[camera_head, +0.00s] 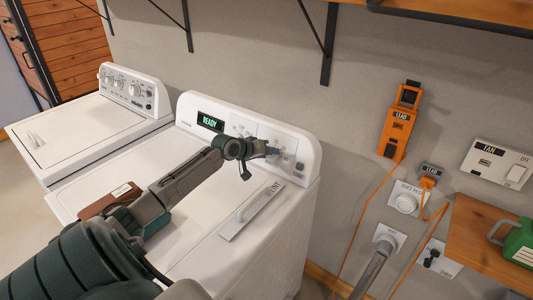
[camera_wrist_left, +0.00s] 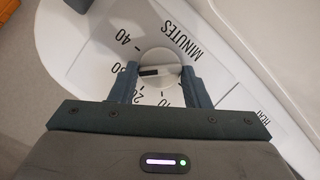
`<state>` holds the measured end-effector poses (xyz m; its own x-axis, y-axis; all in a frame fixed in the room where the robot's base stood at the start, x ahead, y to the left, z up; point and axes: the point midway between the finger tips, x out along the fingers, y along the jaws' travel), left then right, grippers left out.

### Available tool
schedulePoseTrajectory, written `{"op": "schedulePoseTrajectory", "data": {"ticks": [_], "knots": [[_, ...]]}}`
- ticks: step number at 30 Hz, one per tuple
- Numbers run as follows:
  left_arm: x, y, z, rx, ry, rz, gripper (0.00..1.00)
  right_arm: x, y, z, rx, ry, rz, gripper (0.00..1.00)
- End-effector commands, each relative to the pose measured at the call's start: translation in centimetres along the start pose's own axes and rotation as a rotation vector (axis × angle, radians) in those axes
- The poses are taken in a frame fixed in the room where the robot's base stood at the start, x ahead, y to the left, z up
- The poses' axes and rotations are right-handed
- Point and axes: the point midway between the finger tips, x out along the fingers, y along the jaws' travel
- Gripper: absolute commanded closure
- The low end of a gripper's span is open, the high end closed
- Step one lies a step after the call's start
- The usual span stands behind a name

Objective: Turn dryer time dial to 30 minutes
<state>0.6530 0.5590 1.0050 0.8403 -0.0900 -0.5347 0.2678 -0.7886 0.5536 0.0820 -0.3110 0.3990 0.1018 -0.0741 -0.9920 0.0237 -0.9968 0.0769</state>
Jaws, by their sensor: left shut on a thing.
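The white dryer (camera_head: 128,212) stands in the middle of the head view, its display reading READY (camera_head: 210,121). Its round white time dial (camera_wrist_left: 158,63) shows in the left wrist view, beside printed numbers and the word MINUTES (camera_wrist_left: 187,42). The 40 mark is clear; the mark below it, apparently 30, is partly covered by a finger. The dial's bar has a dark end pointing left, toward that partly covered mark. My left gripper (camera_head: 273,151) is at the dryer panel, its fingers (camera_wrist_left: 160,82) shut on the dial from both sides. In the head view the gripper hides the dial. My right gripper is out of view.
A washer (camera_head: 80,130) stands left of the dryer. A brown object with a pale label (camera_head: 112,200) lies on the dryer top. Orange cables hang from the LEAD box (camera_head: 397,130) on the right wall. A wooden shelf (camera_head: 485,238) holds a green container (camera_head: 522,240).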

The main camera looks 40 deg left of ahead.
Motion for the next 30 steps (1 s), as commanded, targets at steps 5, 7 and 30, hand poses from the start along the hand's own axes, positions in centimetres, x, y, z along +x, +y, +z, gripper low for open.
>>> {"op": "schedulePoseTrajectory", "data": {"ticks": [5,7,30], "knots": [[-0.01,0.11,-0.09,0.027,0.002,-0.008,0.80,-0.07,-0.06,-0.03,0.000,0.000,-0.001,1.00],[-0.01,0.11,-0.08,0.031,0.002,-0.009,0.80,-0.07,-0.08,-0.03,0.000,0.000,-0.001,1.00],[-0.08,0.01,-0.01,0.031,0.000,-0.010,0.35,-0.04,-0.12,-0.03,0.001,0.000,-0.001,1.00]]}}
